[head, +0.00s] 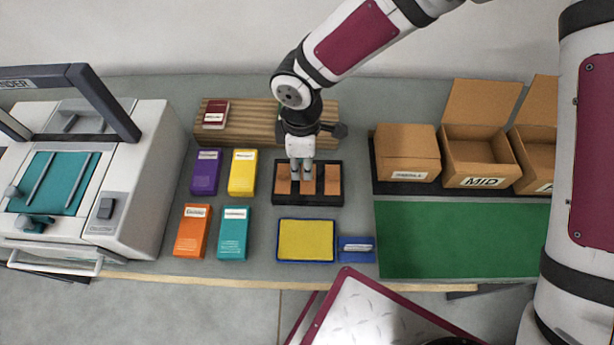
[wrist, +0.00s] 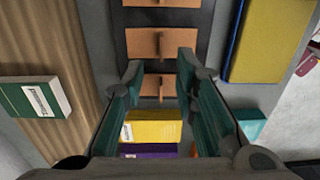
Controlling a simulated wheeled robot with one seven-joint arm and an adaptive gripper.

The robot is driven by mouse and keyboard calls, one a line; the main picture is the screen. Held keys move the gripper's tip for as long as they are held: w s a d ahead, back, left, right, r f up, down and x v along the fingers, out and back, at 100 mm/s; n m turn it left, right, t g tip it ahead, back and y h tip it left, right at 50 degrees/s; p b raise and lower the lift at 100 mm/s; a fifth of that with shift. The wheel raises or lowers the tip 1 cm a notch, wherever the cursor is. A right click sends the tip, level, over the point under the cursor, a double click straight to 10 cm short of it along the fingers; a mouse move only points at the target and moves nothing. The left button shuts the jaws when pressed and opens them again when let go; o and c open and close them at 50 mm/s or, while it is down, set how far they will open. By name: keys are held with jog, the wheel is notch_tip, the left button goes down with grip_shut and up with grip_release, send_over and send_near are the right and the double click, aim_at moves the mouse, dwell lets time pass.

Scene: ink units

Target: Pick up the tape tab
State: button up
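A black tray (head: 309,201) holds three brown square pieces, each with a small upright tab in the wrist view; I take these as the tape tabs. The left piece (head: 283,179) and right piece (head: 332,180) show clearly; the middle one is partly behind my gripper (head: 301,176). In the wrist view, the far piece (wrist: 190,14), middle piece (wrist: 150,42) and near piece (wrist: 152,88) line up on the tray. My gripper (wrist: 160,68) is open and empty. Its fingers appear either side of the row, around the middle and near pieces. Contact cannot be told.
A yellow box (head: 242,172) and purple box (head: 206,172) stand left of the tray. A blue-rimmed yellow pad (head: 306,240) lies in front. A wooden board (head: 240,134) lies behind, with a green book (wrist: 36,97) on it. Cardboard boxes (head: 408,150) stand right.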

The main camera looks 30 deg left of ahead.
aim_at(302, 171)
jog(key=shift+f+p, duration=0.35)
jog(key=shift+f, duration=1.45)
grip_shut()
jog(key=shift+r, duration=0.15)
jog(key=shift+r+b, duration=0.3)
jog(key=shift+r, duration=0.25)
notch_tip(302, 171, up, 2)
jog(key=shift+w+r+b, duration=0.1)
jog(key=shift+b, duration=0.25)
jog(key=s+d, duration=0.3)
jog(key=d, duration=0.1)
jog(key=s+d+r+b, duration=0.1)
jog(key=s+d, duration=0.2)
jog(key=d, duration=0.1)
jog(key=s+d+b, duration=0.1)
jog(key=s+d, duration=0.3)
jog(key=d, duration=0.1)
jog(key=shift+r, duration=0.25)
jog(key=shift+a, duration=0.1)
